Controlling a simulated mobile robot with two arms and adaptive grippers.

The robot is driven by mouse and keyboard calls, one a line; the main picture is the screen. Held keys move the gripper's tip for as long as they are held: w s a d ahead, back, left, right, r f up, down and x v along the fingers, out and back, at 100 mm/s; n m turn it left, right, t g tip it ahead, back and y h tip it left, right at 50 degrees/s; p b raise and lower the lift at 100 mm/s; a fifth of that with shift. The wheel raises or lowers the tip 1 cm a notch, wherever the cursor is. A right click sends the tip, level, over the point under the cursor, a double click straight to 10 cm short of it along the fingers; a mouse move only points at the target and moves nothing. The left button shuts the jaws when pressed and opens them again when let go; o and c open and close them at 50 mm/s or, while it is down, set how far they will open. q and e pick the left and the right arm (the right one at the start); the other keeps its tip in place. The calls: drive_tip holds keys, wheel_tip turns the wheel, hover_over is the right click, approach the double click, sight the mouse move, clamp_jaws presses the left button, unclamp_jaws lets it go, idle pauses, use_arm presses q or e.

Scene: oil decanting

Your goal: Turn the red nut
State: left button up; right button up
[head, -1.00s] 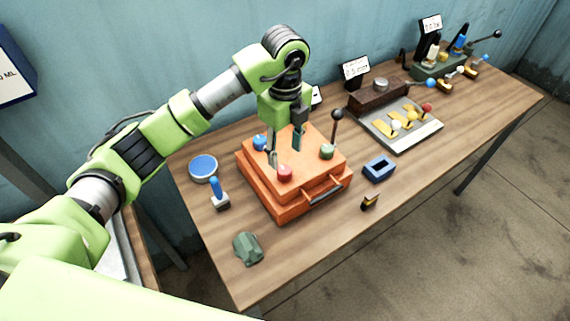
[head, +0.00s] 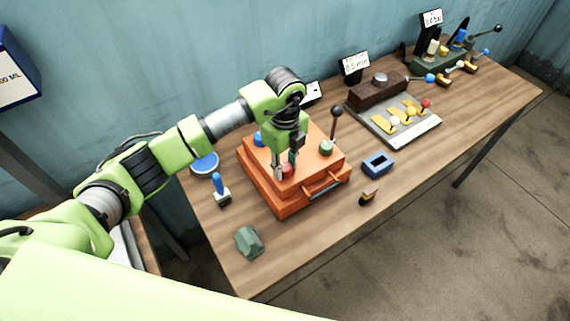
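The red nut (head: 287,171) sits on top of the orange box (head: 262,187) near its front left. My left gripper (head: 285,169) points down at the red nut, with one finger on its left and the other on its right or behind it. The fingers look apart, with the nut partly hidden between them. I cannot tell whether they touch it. My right gripper is not in view.
A green nut with a black lever (head: 335,125) stands on the box's right side, and a blue nut (head: 258,139) on its left is partly hidden. A blue-handled stamp (head: 219,188), green block (head: 249,241) and blue frame (head: 378,164) lie around the box.

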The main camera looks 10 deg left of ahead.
use_arm(q)
drive_tip(key=shift+f+m+b, duration=0.15)
drive_tip(key=shift+m+b, duration=0.75)
drive_tip(key=shift+b, duration=0.35)
drive_tip(key=m+b, duration=1.2)
drive_tip(key=b, duration=0.1)
drive_tip(key=shift+m, duration=0.3)
drive_tip(key=m+b, duration=0.4)
drive_tip(key=shift+a+r+m+b, duration=0.15)
drive_tip(key=shift+m+b, duration=1)
drive_tip(key=shift+m, duration=1.55)
drive_tip(key=shift+r, duration=0.1)
drive_tip(key=o, duration=1.1)
